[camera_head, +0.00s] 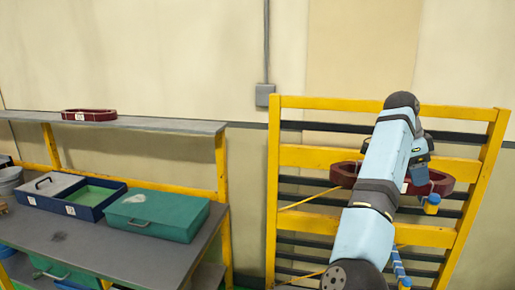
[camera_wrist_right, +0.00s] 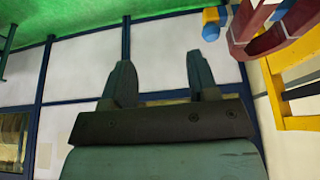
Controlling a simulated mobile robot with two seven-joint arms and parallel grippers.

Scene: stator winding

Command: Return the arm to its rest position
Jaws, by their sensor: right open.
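My right arm (camera_head: 365,215) reaches up from the bottom right in the head view, in front of a yellow rack. Its wrist bends over at the top, and the gripper itself is mostly hidden behind the arm. In the right wrist view my right gripper (camera_wrist_right: 160,82) is open, its two fingers apart with nothing between them. A dark red ring (camera_head: 345,174) hangs on the rack behind my arm, partly hidden by it. In the wrist view a dark red part (camera_wrist_right: 243,28) is at the upper right, apart from the fingers. My left gripper is not in view.
The yellow rack (camera_head: 272,190) with dark slats stands at the right, with blue-and-yellow pegs (camera_head: 432,204). At the left, a grey workbench (camera_head: 60,238) holds a teal case (camera_head: 158,210) and a blue tray (camera_head: 62,207). Another dark red ring (camera_head: 90,114) lies on the shelf (camera_head: 160,124).

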